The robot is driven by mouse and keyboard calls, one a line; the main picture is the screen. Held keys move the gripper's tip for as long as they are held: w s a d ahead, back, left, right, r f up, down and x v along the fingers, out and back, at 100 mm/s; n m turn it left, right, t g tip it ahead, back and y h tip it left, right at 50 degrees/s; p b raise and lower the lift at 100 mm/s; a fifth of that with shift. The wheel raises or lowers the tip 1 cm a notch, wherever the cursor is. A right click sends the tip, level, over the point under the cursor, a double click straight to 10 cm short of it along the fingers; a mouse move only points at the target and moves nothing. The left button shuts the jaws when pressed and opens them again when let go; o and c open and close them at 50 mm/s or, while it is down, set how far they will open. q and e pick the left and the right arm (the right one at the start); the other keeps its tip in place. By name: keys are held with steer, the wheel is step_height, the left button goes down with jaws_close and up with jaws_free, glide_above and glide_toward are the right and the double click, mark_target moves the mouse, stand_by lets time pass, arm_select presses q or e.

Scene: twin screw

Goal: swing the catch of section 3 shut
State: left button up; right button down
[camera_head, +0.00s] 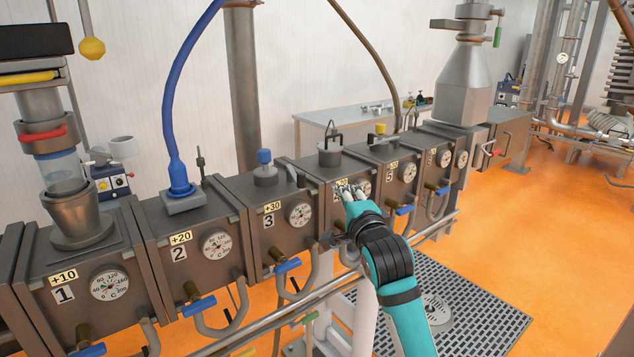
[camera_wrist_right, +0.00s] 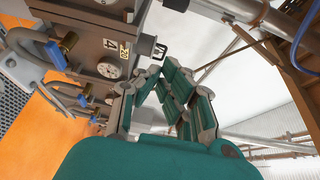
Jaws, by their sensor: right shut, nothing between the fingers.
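Section 3 (camera_head: 270,222) is a dark steel barrel block with a "3" plate, a yellow "+30" label and a round dial. A grey lever-like piece (camera_head: 295,176) stands tilted on its top near the right edge; I cannot tell for sure that it is the catch. My right gripper (camera_head: 350,192) is shut and empty, in front of the upper front of section 4, right of section 3. It covers part of section 4's labels. In the wrist view the right gripper (camera_wrist_right: 163,76) is near the block marked "4" (camera_wrist_right: 112,45). My left gripper is out of view.
Section 2 (camera_head: 190,250) and section 1 (camera_head: 80,285) stand to the left. Blue-handled valves (camera_head: 287,266) and pipes project below the blocks. A long rail (camera_head: 300,303) runs along the front. A blue hose (camera_head: 172,90) rises from section 2.

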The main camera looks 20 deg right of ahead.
steer(key=shift+w, duration=0.1)
steer(key=w+a+p, duration=0.3)
steer(key=w+p, duration=0.1)
steer(key=w, duration=0.4)
steer(key=shift+w+p, duration=0.3)
steer(key=shift+w, duration=0.05)
steer(key=shift+f, duration=0.1)
